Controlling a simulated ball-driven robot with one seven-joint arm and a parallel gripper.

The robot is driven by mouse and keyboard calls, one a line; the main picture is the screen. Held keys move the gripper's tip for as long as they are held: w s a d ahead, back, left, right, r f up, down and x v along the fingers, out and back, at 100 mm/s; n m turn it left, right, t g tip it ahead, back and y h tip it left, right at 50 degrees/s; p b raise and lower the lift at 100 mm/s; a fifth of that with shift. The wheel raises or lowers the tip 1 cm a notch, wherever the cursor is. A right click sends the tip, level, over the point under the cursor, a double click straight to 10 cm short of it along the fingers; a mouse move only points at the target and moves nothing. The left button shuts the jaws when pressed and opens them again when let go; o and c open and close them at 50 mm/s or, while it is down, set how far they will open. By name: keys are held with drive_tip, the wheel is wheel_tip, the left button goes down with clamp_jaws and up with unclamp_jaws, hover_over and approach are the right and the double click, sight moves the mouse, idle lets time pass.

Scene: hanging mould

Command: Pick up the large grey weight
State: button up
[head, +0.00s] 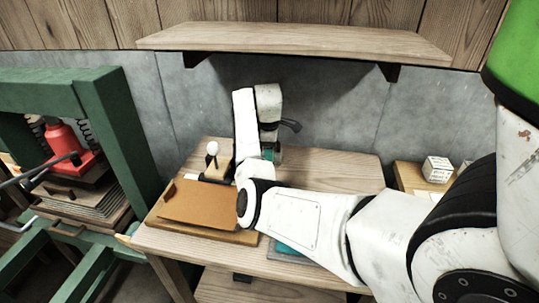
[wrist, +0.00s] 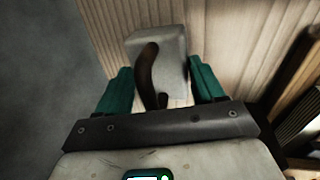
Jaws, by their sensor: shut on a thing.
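The large grey weight (wrist: 174,48) is a pale grey block in the wrist view, with a dark curved handle-like piece (wrist: 146,72) in front of it. My gripper (wrist: 162,90) has teal fingers, one on each side, and is shut on the weight. In the head view my gripper (head: 268,154) is low over the back of the wooden table (head: 335,172). My own arm covers most of that spot, so I cannot make out the weight there or tell whether it touches the table.
A brown sheet (head: 200,204) lies on a board at the table's left, near a white knob (head: 212,148). A wooden shelf (head: 300,42) hangs above. A green frame (head: 115,120) with a red object (head: 62,140) stands left. A small white box (head: 437,168) sits right.

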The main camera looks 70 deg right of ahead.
drive_tip(key=shift+r, duration=0.1)
drive_tip(key=c, duration=0.4)
